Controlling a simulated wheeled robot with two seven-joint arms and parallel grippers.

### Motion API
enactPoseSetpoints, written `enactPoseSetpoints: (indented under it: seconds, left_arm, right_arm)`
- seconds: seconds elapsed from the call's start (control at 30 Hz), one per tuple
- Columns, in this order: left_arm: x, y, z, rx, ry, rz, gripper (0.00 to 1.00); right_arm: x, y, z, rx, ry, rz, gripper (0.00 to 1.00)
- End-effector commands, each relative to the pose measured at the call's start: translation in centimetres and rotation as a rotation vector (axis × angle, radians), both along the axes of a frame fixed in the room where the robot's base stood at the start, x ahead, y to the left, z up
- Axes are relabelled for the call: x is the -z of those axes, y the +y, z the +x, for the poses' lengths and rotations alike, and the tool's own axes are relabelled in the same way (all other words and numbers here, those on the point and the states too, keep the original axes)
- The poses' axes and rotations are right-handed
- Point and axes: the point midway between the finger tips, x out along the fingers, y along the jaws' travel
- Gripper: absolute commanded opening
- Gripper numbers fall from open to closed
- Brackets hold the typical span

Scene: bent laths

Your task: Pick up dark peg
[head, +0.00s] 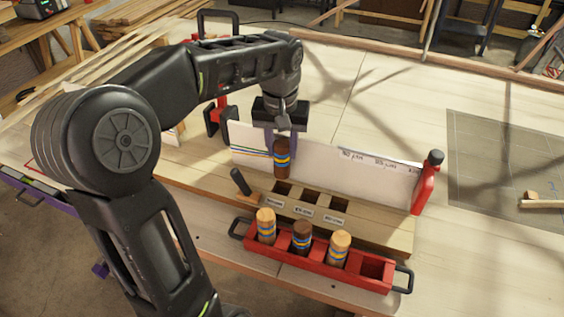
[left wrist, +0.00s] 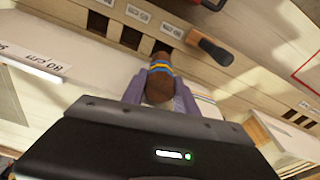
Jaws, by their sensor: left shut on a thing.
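A dark brown peg (head: 282,160) with blue and yellow bands hangs upright above the wooden block with labelled square slots (head: 330,218). My left gripper (head: 281,143) is shut on this peg near its upper part; the peg also shows between the purple fingers in the left wrist view (left wrist: 159,72). Another dark peg (head: 302,238) stands in the red tray (head: 316,272) between two light pegs, one on its left (head: 266,228) and one on its right (head: 340,246). The tray's rightmost compartment is empty. My right gripper is not in view.
A white board (head: 330,168) with handwritten marks stands upright behind the slots, with a red clamp (head: 425,185) at its right end. A dark-handled tool (head: 241,183) sticks up left of the slots. The tabletop behind the board is mostly clear.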

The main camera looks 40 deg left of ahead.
Motion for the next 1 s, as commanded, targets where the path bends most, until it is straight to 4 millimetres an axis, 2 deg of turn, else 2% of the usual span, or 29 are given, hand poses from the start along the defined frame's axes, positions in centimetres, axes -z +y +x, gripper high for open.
enactPoseSetpoints:
  seconds: [0.1,0.3,0.4,0.6,1.0]
  left_arm:
    - [-3.3,0.0,0.2,0.0,-0.007,0.0,0.0]
    - [-8.4,-0.1,0.1,0.0,-0.004,-0.001,0.0]
    - [-10.2,-0.1,0.0,0.0,0.0,-0.001,0.0]
    - [-11.1,-0.1,0.0,0.0,0.0,-0.001,0.0]
    - [-11.0,0.0,0.0,0.0,0.0,-0.001,0.0]
  right_arm:
    - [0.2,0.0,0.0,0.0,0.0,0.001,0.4]
    - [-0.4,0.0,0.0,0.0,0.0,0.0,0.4]
    - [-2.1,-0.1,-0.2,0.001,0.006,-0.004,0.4]
    - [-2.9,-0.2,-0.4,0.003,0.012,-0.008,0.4]
    - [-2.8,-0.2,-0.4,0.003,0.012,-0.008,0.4]
